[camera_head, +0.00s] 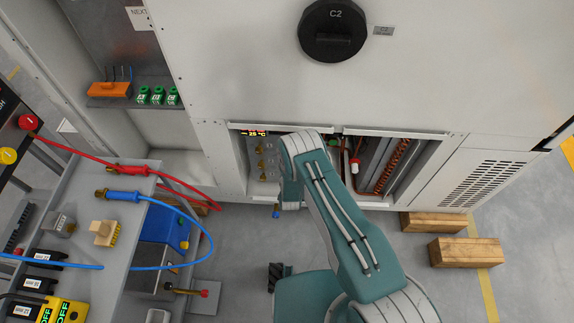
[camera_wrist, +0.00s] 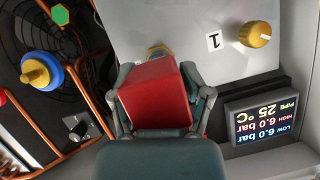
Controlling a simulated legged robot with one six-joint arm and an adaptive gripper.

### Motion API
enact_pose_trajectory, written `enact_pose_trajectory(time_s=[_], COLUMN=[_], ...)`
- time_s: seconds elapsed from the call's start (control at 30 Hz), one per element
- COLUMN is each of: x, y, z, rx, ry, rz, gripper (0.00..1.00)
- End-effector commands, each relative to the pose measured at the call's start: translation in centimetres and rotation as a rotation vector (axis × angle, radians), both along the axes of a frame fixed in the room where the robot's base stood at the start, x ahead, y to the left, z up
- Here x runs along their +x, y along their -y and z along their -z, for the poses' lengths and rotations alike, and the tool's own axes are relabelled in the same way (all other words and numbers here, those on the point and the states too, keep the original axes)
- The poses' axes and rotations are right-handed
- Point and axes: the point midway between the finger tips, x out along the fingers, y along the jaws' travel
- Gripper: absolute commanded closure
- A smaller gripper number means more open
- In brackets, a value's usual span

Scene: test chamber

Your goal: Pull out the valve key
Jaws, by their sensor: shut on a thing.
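In the wrist view a red block-shaped handle, seemingly the valve key (camera_wrist: 154,98), sits between the two fingers of my gripper (camera_wrist: 157,78). The fingers are shut on its sides. Just beyond it a brass fitting (camera_wrist: 157,50) shows on a pale grey panel (camera_wrist: 185,25). The handle covers most of this fitting, so I cannot tell whether the key still engages it. In the head view my arm reaches into the low cabinet opening (camera_head: 246,178); my gripper and the key are hidden there.
A brass knob (camera_wrist: 257,34) by a "1" label and a pressure display (camera_wrist: 262,122) are on the right in the wrist view. Copper pipes (camera_wrist: 97,100) and a blue-yellow valve (camera_wrist: 42,70) are left. Wooden blocks (camera_head: 466,252) lie on the floor.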

Motion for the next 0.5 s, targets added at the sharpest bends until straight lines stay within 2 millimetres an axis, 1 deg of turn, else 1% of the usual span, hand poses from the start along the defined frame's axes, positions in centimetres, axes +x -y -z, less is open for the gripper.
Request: enact_pose_trajectory(time_s=[0.3, 0.37, 0.5], x=[-0.17, -0.26, -0.44], y=[0.07, 0.07, 0.00], z=[-0.01, -0.01, -0.03], rx=[0.000, 0.000, 0.000], ry=[0.001, 0.001, 0.001], rz=[0.001, 0.000, -0.001], gripper=[0.96, 0.99, 1.00])
